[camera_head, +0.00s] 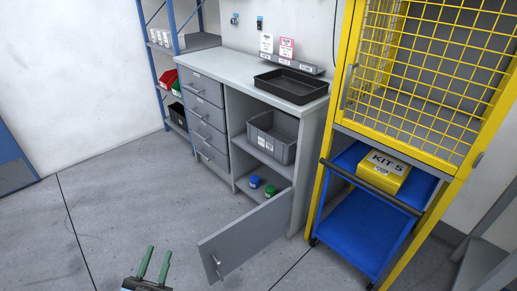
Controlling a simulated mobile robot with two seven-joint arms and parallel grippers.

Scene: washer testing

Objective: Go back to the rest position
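My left gripper (154,264) shows at the bottom edge of the head view, left of centre. Its two green fingers stand apart with only floor between them, so it is open and empty. It is over bare floor, well apart from the furniture. My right gripper is not in view. The grey workbench cabinet (225,63) stands ahead, with its lower door (245,240) swung open toward me. A blue item (254,182) and a green item (270,191) sit on its bottom shelf.
A black tray (290,84) lies on the bench top and a grey bin (272,137) on the middle shelf. At the right, a yellow mesh cage (430,62) stands above a blue cart (360,232) bearing a yellow KIT 5 box (383,173). The floor at left is clear.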

